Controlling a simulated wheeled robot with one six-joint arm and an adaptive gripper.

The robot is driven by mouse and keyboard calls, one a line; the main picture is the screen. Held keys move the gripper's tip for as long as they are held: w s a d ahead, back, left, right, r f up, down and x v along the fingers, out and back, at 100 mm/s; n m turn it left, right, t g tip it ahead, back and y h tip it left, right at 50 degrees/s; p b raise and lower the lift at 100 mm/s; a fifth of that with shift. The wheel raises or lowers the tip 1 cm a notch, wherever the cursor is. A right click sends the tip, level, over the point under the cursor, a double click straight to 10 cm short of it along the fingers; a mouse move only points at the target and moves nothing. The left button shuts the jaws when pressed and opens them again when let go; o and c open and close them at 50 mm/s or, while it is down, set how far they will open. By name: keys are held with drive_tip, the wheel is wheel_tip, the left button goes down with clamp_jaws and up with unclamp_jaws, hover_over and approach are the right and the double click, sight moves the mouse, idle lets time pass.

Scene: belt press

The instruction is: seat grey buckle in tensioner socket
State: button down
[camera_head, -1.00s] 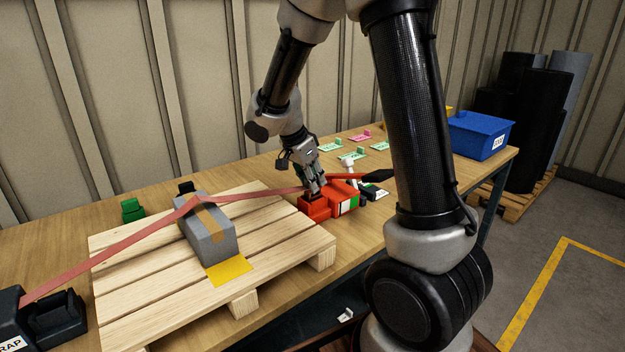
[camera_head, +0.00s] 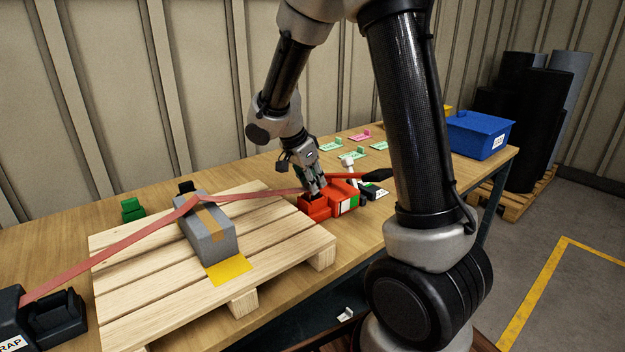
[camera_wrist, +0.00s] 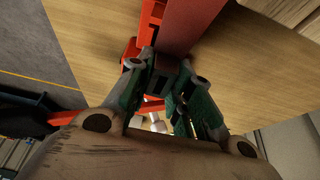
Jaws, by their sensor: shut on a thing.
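The orange-red tensioner (camera_head: 345,195) sits on the table just right of the pallet, with a long handle to the right. My gripper (camera_head: 316,190) points down over its left part, where the socket is mostly hidden by the fingers. In the wrist view my gripper (camera_wrist: 163,75) is shut on the grey buckle (camera_wrist: 164,64), of which a small face shows between the fingertips. The red strap (camera_head: 255,194) reaches from the left to the fingers; it also shows in the wrist view (camera_wrist: 190,28). I cannot tell how deep the buckle is in the socket.
A grey taped box (camera_head: 205,245) stands on the wooden pallet (camera_head: 130,290) under the strap. A black strap dispenser (camera_head: 50,315) is at front left. A green block (camera_head: 132,210) is behind the pallet. A blue bin (camera_head: 480,135) stands at the table's far right end.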

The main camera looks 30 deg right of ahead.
drive_tip(key=c, duration=1.2)
unclamp_jaws()
drive_tip(key=shift+r, duration=0.1)
drive_tip(key=v, duration=0.6)
drive_tip(key=shift+a+r, duration=0.2)
drive_tip(key=shift+r, duration=0.2)
